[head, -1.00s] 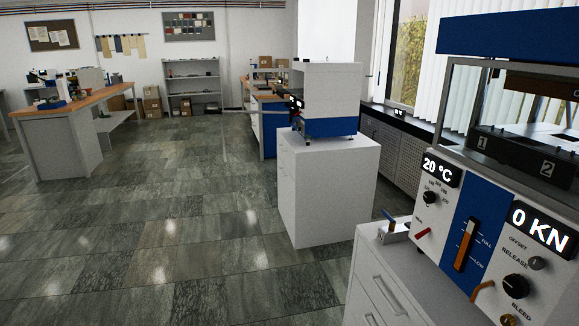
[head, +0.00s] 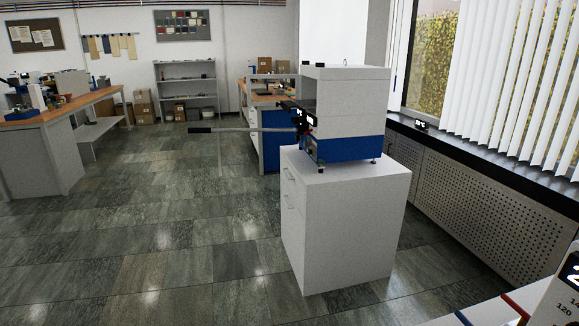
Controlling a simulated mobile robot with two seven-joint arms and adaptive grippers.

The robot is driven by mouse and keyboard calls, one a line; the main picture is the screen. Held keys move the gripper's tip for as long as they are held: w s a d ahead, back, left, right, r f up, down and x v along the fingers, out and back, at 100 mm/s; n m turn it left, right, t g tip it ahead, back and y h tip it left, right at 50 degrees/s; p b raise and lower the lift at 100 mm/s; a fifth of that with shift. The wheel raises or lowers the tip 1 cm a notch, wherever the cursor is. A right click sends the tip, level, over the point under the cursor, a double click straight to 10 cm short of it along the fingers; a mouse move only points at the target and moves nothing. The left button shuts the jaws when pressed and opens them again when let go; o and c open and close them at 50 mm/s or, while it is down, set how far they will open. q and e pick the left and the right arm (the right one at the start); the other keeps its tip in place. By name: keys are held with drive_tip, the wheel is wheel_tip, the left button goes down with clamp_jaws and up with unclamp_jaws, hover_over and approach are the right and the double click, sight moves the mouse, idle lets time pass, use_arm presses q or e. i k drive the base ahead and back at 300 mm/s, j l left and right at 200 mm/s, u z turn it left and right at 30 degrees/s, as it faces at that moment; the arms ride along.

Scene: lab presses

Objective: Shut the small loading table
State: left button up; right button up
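The small white and blue press (head: 345,115) stands on a white drawer cabinet (head: 350,225), with its side towards me. A thin, light flat part (head: 250,129) with a dark end (head: 200,130) sticks out to the left from its front, level and above the floor. It looks like the press's loading table, pulled out. The front of the press is seen edge-on, so its inside is hidden. Neither of my grippers is in view.
A perforated low cabinet (head: 480,215) runs under the window on the right. A workbench (head: 55,145) stands at the left. Part of another device (head: 555,300) shows at the bottom right. The tiled floor (head: 170,250) left of the press is clear.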

sight(287, 105)
drive_tip(key=i+j, duration=0.1)
drive_tip(key=i, duration=0.45)
drive_tip(key=i+j, duration=0.1)
drive_tip(key=i, duration=0.45)
drive_tip(key=i+j+z, duration=0.1)
drive_tip(key=i, duration=0.25)
drive_tip(key=i+j+z, duration=0.1)
drive_tip(key=i+j, duration=0.2)
